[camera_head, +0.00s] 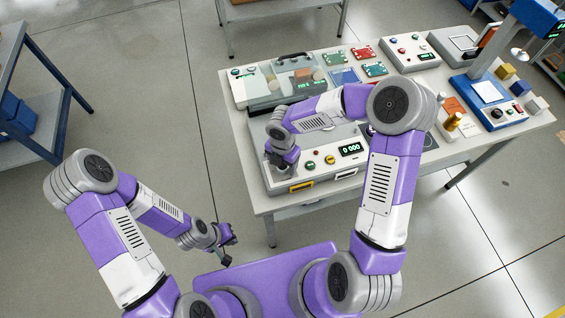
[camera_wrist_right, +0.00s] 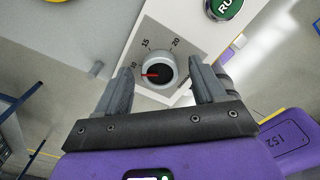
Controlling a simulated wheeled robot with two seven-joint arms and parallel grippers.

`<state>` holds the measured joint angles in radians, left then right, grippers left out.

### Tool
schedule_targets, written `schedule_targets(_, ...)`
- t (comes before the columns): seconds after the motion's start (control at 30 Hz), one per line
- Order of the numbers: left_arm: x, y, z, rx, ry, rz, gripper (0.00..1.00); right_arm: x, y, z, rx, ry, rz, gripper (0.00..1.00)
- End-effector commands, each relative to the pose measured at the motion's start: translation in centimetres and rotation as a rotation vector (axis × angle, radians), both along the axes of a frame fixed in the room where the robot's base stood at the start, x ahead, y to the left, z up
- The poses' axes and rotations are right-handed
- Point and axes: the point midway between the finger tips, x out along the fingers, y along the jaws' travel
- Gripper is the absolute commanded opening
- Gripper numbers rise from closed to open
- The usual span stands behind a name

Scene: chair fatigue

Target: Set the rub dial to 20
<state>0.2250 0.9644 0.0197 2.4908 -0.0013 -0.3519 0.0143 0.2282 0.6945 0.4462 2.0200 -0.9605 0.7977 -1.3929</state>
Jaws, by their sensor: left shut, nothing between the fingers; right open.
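The rub dial (camera_wrist_right: 158,72) is a round knob with a silver rim and dark centre on a pale panel, marked 10, 15 and 20. Its red pointer line points left, close to the 10 mark. My right gripper (camera_wrist_right: 160,68) is open, with one finger on each side of the dial; I cannot tell whether either touches it. In the head view my right gripper (camera_head: 281,168) is over the left front of the grey-white machine (camera_head: 325,178) and hides the dial. My left gripper (camera_head: 227,252) is shut and empty, low in front of the table.
A green RUN button (camera_wrist_right: 224,6) is near the dial. The machine's display (camera_head: 351,149) reads 0 000. Behind it stands a case with a clear cover (camera_head: 290,80); a blue stand (camera_head: 490,100) is at right.

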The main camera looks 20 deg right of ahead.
Motion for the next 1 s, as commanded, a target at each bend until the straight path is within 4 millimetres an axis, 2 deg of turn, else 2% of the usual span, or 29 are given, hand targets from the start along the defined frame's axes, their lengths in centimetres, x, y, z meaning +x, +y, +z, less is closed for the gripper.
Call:
schedule_targets(0.27, 0.01, -0.01, 0.0, 0.0, 0.0, 0.0, 0.0, 0.01, 0.0, -0.19, 0.0, -0.001, 0.0, 0.69)
schedule_targets(0.63, 0.01, -0.01, -0.01, 0.0, 0.0, 0.0, 0.0, 0.01, 0.01, -0.16, 0.001, -0.001, 0.0, 0.14)
schedule_targets(1.0, 0.01, 0.0, -0.45, 0.0, 0.0, 0.0, 0.0, 0.05, 0.03, -0.2, 0.0, -0.003, -0.063, 0.13)
